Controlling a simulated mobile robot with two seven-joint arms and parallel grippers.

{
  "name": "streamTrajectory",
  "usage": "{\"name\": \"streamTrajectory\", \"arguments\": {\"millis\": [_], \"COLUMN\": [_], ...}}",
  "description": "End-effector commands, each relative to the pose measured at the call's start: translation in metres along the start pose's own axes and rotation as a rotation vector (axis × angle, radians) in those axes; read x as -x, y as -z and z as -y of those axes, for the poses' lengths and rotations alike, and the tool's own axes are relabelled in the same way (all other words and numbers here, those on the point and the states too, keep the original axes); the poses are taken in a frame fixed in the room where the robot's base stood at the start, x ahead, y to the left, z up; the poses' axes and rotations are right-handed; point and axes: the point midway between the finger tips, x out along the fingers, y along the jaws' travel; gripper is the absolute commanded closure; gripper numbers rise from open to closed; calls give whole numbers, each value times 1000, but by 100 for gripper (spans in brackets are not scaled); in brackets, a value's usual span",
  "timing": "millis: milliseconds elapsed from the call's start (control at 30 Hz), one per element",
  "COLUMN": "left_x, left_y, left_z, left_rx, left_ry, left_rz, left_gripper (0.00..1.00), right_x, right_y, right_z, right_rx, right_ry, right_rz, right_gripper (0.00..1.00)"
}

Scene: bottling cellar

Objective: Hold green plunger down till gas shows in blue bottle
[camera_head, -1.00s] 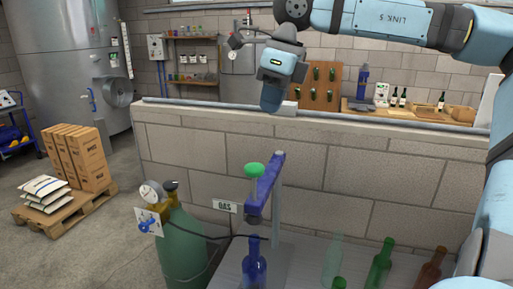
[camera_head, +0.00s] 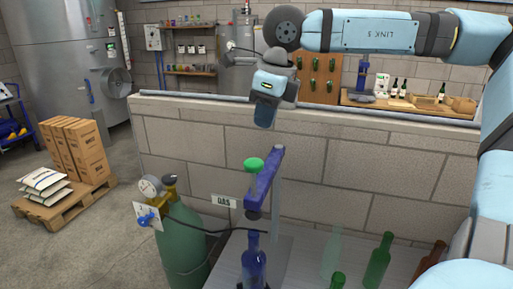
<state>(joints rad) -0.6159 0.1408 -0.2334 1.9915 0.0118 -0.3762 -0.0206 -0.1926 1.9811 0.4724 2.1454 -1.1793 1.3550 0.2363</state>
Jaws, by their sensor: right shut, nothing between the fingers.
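The green plunger (camera_head: 254,164) is a round knob on top of a blue filler arm (camera_head: 265,180) on a grey post. The blue bottle (camera_head: 254,262) stands upright on the metal bench below the filler head; its base is cut off by the picture edge. I cannot make out any gas in it. My right gripper (camera_head: 264,116) points down, shut and empty, above and slightly right of the plunger in the picture, apart from it. My left gripper is not in view.
A green gas cylinder (camera_head: 182,245) with a gauge (camera_head: 150,187) stands left of the bench. A clear bottle (camera_head: 331,255), a green bottle (camera_head: 378,262) and a brown bottle (camera_head: 430,258) stand to the right. A low block wall (camera_head: 350,160) runs behind.

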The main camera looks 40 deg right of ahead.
Motion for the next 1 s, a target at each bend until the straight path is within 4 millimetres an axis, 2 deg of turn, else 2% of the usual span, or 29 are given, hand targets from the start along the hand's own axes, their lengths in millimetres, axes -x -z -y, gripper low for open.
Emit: {"name": "streamTrajectory", "arguments": {"millis": [200, 400, 600, 1000], "left_x": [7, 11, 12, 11], "left_y": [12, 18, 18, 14], "left_z": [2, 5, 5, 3], "left_rx": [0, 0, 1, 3], "left_ry": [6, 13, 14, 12], "left_rz": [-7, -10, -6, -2], "left_gripper": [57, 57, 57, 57], "right_x": [-46, -72, -83, -87], "right_y": [0, 0, 0, 0], "right_z": [0, 0, 0, 0], "right_rx": [0, 0, 0, 0], "right_ry": [-4, -2, 0, 0], "right_rz": [-5, -3, 0, 1], "right_gripper": [100, 100, 100, 100]}}
